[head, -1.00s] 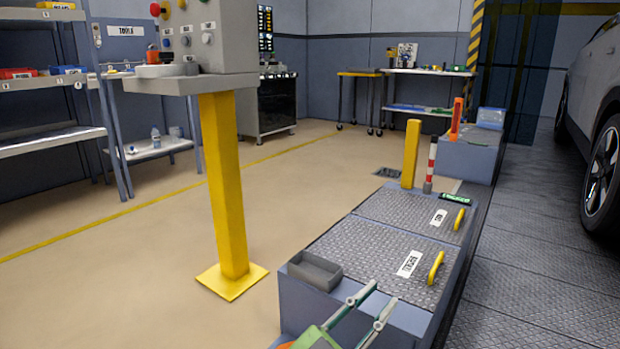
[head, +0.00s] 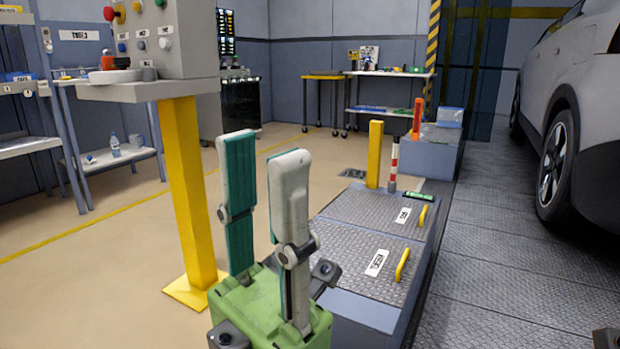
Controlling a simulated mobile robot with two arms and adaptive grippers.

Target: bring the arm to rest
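My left gripper (head: 264,146) stands upright in the lower middle of the head view, with its green body below and its two fingers pointing up. The fingers are apart, with nothing between them, so it is open and empty. It appears in front of the near end of the low tread-plate bench (head: 352,306) and hides part of it.
A yellow post (head: 185,190) carries a control box (head: 150,45) at left. The bench lids have yellow handles (head: 402,264). A yellow bollard (head: 375,154) and a red-and-white post (head: 394,165) stand beyond. A car (head: 575,110) is at right. The floor plates between are clear.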

